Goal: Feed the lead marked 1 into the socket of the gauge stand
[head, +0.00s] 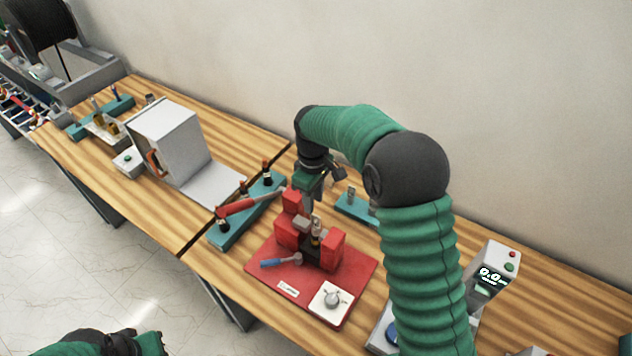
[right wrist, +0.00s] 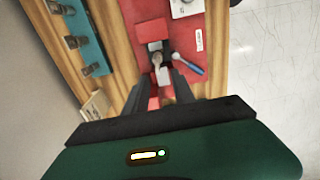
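My right gripper (head: 311,188) hangs over the red fixture plate (head: 358,280), beside its upright red blocks (head: 332,249). In the right wrist view my right gripper (right wrist: 160,78) has its two dark fingers apart, on either side of a small metal-topped part of the fixture (right wrist: 156,58); I cannot tell whether they touch it. No lead with a readable 1 shows. A unit with a display reading 0.0 (head: 490,278) stands at the right; I cannot tell whether it is the gauge stand, and no socket is clear.
A blue-handled tool (head: 281,262) lies on the red plate. A red-handled tool (head: 250,203) lies across a teal rack (head: 232,232). Another teal rack (head: 352,208) is behind the fixture. A grey box (head: 170,140) stands at the left. The wall bounds the back.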

